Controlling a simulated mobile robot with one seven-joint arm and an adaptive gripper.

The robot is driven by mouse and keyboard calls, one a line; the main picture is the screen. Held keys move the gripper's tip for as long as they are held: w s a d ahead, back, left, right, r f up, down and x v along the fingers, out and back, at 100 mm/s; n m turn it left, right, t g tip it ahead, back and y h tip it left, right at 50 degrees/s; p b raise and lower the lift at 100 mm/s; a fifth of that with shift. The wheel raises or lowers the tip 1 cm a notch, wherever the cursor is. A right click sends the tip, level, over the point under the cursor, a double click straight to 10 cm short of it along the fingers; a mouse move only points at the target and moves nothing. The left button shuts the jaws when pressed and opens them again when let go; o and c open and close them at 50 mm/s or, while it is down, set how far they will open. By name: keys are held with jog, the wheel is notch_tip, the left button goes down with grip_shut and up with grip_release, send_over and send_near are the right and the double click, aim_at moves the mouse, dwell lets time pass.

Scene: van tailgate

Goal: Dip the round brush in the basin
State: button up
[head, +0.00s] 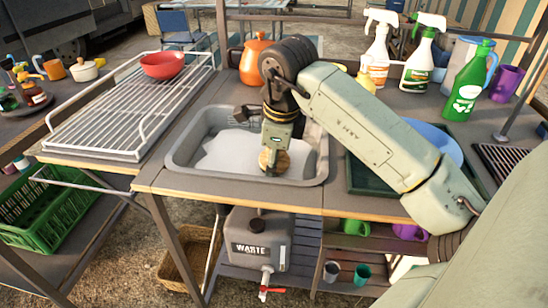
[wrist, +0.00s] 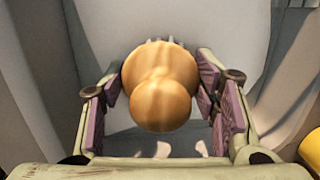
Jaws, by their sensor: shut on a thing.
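The round brush (head: 274,161) has a wooden, knobbed body and is held in my gripper (head: 282,145). In the wrist view the brush's rounded wooden knob (wrist: 160,90) sits between the two purple-padded fingers of my gripper (wrist: 163,105). Dark bristles show just behind the knob's top edge. The grey basin (head: 177,160) is set into the table, with whitish water or suds (head: 225,155) inside. My gripper and the brush are over the right half of the basin. I cannot tell whether the bristles touch the water.
A wire drying rack (head: 105,110) with a red bowl (head: 162,65) stands left of the basin. A dark green tray (head: 365,180) with a blue plate (head: 440,140) is at right. Spray bottles (head: 376,55) and an orange teapot (head: 256,60) stand behind.

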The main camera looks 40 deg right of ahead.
dwell(0.3)
jog(key=shift+w+d+r+p+v, duration=0.15)
jog(key=shift+w+p+v, duration=0.3)
jog(key=shift+p+v, duration=1.1)
jog(key=shift+w+d+r+p+v, duration=0.15)
jog(key=shift+w+p+v, duration=0.4)
jog(key=shift+v, duration=1.9)
jog(key=shift+w+d+r+p+v, duration=0.1)
jog(key=shift+w+d+p+v, duration=0.2)
jog(key=shift+p+v, duration=1.3)
jog(key=shift+s+r+b, duration=0.1)
jog(key=shift+r+b, duration=0.25)
jog(key=shift+b, duration=0.05)
